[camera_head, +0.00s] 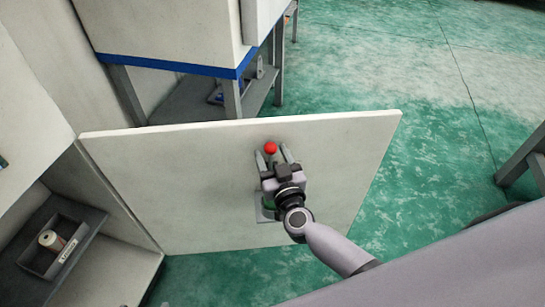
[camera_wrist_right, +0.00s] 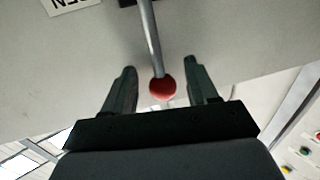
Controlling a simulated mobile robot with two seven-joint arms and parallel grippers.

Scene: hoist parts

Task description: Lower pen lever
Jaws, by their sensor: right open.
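The lever's red ball knob (camera_head: 271,149) shows between the fingertips of my right gripper (camera_head: 272,158) in the head view. In the right wrist view the red knob (camera_wrist_right: 162,88) sits at the end of a grey metal rod (camera_wrist_right: 150,38). The fingers of my right gripper (camera_wrist_right: 160,90) stand open on both sides of the knob, with a visible gap on each side. The lever is in front of a pale upright panel (camera_head: 200,180). A white label (camera_wrist_right: 68,5) with partly cut-off lettering is on the panel. My left gripper is not in view.
A dark tray (camera_head: 62,245) with a pale cylinder (camera_head: 50,240) lies in a compartment at the lower left. A white cabinet with a blue edge (camera_head: 165,64) stands behind the panel. Open green floor (camera_head: 440,150) lies to the right, with a grey frame (camera_head: 525,155) at the far right.

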